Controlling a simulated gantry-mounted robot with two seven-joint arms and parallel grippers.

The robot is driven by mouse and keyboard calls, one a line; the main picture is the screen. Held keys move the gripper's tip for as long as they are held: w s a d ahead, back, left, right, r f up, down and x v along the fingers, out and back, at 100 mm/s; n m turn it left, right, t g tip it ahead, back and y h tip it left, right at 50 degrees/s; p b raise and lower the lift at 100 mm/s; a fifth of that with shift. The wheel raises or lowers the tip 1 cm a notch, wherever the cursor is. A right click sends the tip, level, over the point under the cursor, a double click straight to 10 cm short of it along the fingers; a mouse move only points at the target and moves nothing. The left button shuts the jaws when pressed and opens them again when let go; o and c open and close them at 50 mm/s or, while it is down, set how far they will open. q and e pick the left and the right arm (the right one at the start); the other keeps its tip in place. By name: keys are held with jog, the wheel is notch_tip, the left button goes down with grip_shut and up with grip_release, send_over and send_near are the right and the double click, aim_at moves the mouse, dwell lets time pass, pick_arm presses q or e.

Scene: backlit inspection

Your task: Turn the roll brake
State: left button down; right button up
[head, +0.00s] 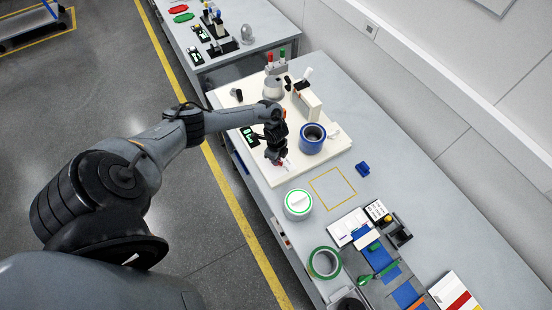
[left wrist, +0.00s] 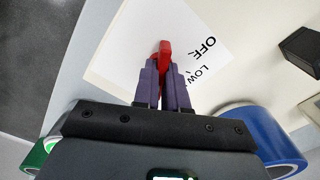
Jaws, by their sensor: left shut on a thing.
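The roll brake shows in the left wrist view as a red lever (left wrist: 164,52) over a white label plate (left wrist: 125,52) printed "OFF" and "LOW". Further print is hidden by my fingers. My left gripper (left wrist: 164,72) is shut on the red lever, its two purple-grey fingers on either side of it. In the head view my left gripper (head: 279,160) is low over the near edge of the cream machine board (head: 325,150), with a small red bit at its tips. A blue roll (head: 312,138) stands just right of it and also shows in the left wrist view (left wrist: 262,138). My right gripper is out of view.
A white round piece with a green ring (head: 298,203) and a green roll (head: 324,262) stand nearer on the grey table. A post (head: 307,100) rises behind the blue roll. A yellow-outlined square (head: 333,188) is empty. Trays and cards fill the right part.

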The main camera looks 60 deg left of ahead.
pick_arm(q)
jog(key=c, duration=1.2)
grip_release()
jog(key=shift+r, duration=0.1)
notch_tip(320, 180, up, 11)
jog(key=shift+f, duration=0.2)
jog(key=shift+p, duration=0.3)
